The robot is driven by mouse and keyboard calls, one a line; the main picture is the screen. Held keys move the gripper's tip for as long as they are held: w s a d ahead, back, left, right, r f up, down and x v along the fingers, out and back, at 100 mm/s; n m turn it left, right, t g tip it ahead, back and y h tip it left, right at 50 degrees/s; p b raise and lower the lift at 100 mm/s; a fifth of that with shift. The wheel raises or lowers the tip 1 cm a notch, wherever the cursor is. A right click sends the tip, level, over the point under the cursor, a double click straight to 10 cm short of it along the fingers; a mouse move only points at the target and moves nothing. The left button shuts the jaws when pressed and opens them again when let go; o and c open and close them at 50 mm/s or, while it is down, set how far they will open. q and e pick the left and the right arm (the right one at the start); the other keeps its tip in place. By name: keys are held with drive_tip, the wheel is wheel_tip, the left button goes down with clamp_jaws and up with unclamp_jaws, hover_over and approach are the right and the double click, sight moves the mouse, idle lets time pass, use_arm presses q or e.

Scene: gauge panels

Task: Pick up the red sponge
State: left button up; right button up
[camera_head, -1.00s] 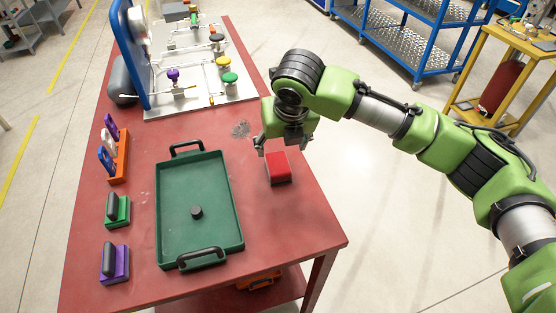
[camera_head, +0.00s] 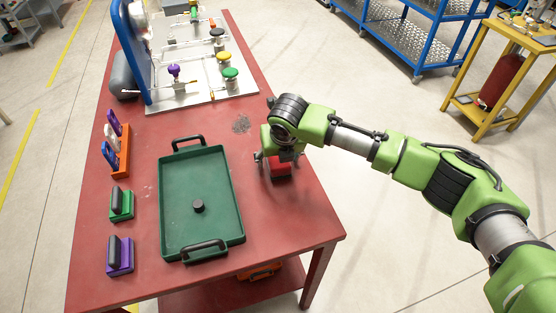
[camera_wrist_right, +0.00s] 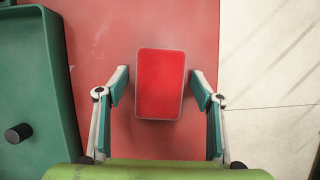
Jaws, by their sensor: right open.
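The red sponge (camera_head: 281,171) lies on the red table to the right of the green tray, partly hidden under my right gripper in the head view. In the right wrist view the sponge (camera_wrist_right: 160,84) shows whole, a red block with a darker edge. My right gripper (camera_head: 279,160) is above the sponge and pointing down. In the wrist view its two fingers (camera_wrist_right: 160,90) are spread, one on each side of the sponge, with a gap on both sides. My left gripper is not in view.
The green tray (camera_head: 176,226) with black handles and a dark knob stands left of the sponge; its wall (camera_wrist_right: 67,80) is near my left-hand finger in the wrist view. A purple block (camera_head: 121,262), a green block (camera_head: 122,210) and an orange rack (camera_head: 123,158) line the left edge.

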drive_tip(key=c, duration=1)
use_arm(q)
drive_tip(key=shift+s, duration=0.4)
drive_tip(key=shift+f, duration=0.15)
use_arm(e)
drive_tip(key=shift+r, duration=0.2)
